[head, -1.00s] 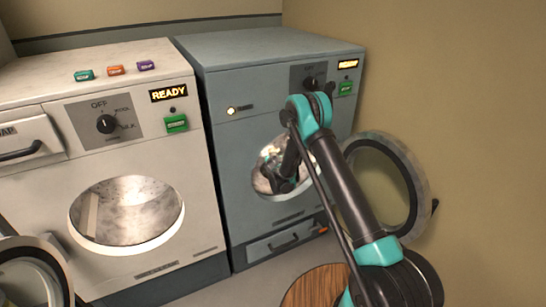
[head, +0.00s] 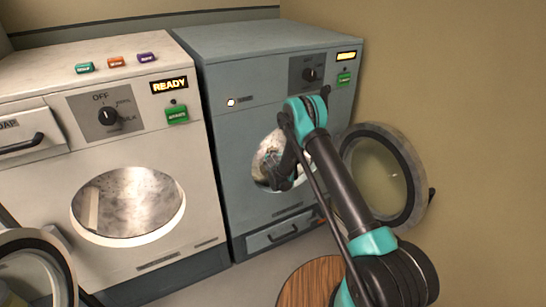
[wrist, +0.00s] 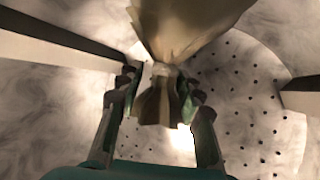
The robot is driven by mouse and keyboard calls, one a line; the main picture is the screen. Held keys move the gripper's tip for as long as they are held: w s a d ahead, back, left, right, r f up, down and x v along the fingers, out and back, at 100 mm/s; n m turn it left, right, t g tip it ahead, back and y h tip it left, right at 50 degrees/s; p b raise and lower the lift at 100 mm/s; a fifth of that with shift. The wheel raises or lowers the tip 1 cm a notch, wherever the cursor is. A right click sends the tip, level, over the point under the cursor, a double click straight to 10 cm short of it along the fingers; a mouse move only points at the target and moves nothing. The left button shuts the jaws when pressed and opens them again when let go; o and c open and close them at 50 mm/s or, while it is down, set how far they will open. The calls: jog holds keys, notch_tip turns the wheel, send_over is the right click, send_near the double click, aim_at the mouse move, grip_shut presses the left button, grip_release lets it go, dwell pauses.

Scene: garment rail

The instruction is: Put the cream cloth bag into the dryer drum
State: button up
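The cream cloth bag (wrist: 190,25) is at the top of the wrist view, its wide body running out of frame. Its gathered neck and darker tuft lie between the fingers of my gripper (wrist: 160,88), which look closed on the neck from both sides. The grey metal dryer drum (wrist: 245,110), with rows of small holes, surrounds the bag and fingers. In the head view the blue-grey dryer (head: 225,135) stands at centre with its round opening uncovered. My arm reaches into that opening and hides the gripper; the bag cannot be made out clearly there.
The dryer's round door (head: 418,180) is swung open to the right, close to the wall and beside my arm. A white washer (head: 55,185) stands left, its own door (head: 62,265) open at lower left. A round wooden top (head: 303,285) is at the lower front.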

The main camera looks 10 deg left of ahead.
jog(key=shift+o, duration=0.2)
jog(key=v, duration=0.7)
jog(key=shift+s, duration=0.2)
jog(key=shift+r, duration=0.25)
